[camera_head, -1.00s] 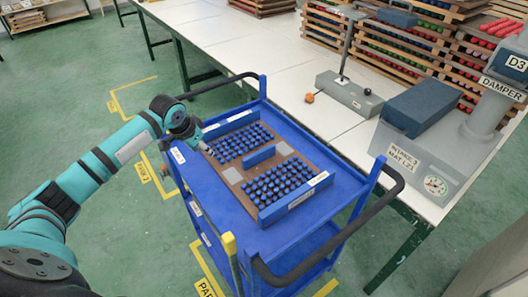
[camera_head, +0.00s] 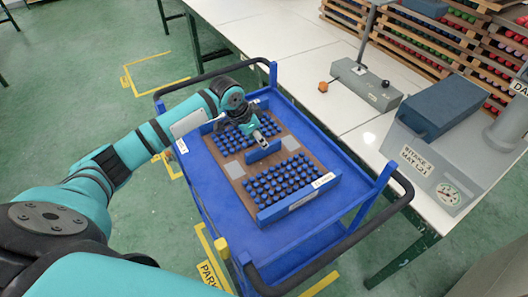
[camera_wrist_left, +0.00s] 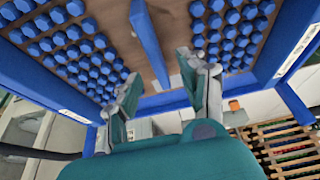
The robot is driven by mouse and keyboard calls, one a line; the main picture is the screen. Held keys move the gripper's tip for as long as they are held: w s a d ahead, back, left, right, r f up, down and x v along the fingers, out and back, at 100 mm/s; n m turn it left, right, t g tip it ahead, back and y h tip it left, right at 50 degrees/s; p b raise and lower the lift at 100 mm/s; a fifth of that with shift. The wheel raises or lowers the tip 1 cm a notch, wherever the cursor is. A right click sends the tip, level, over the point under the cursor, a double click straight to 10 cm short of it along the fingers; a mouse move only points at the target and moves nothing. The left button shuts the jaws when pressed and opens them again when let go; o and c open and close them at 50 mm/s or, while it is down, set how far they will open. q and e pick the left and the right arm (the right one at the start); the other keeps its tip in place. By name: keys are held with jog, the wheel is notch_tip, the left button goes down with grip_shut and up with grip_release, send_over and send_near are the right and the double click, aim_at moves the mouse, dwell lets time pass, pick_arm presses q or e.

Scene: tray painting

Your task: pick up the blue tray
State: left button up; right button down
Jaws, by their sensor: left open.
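The blue tray (camera_head: 235,190) lies on top of the blue cart. It has a brown board, blue end walls, a raised blue middle bar (camera_head: 264,152) and two groups of blue pegs. My left gripper (camera_head: 262,139) is over the tray, close to the middle bar. In the left wrist view my left gripper (camera_wrist_left: 157,70) is open, and the bar (camera_wrist_left: 150,42) points into the gap between its fingers. The bar is not gripped; whether a finger touches it I cannot tell. My right gripper is not in view.
The blue cart (camera_head: 212,188) has raised corner posts and a black handle (camera_head: 345,245). The white table (camera_head: 325,100) stands along its right side, bearing a grey device (camera_head: 365,85) and a blue box (camera_head: 440,105). Green floor is free on the left.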

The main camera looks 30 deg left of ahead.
aim_at(264, 156)
pick_arm(q)
jog(key=shift+p+x, duration=0.4)
jog(key=shift+x, duration=0.5)
jog(key=x, duration=0.3)
jog(key=shift+s+d+f+p, duration=0.1)
jog(key=shift+s+f+p, duration=0.2)
jog(key=shift+f+p, duration=0.1)
jog(key=shift+w+f, duration=0.15)
jog(key=shift+f, duration=0.1)
jog(key=shift+c, duration=0.4)
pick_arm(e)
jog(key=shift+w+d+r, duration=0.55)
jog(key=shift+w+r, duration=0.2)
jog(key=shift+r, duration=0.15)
pick_arm(q)
grip_shut()
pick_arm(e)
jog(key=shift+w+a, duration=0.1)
pick_arm(q)
jog(key=shift+w+r, duration=0.1)
jog(key=shift+r, duration=0.1)
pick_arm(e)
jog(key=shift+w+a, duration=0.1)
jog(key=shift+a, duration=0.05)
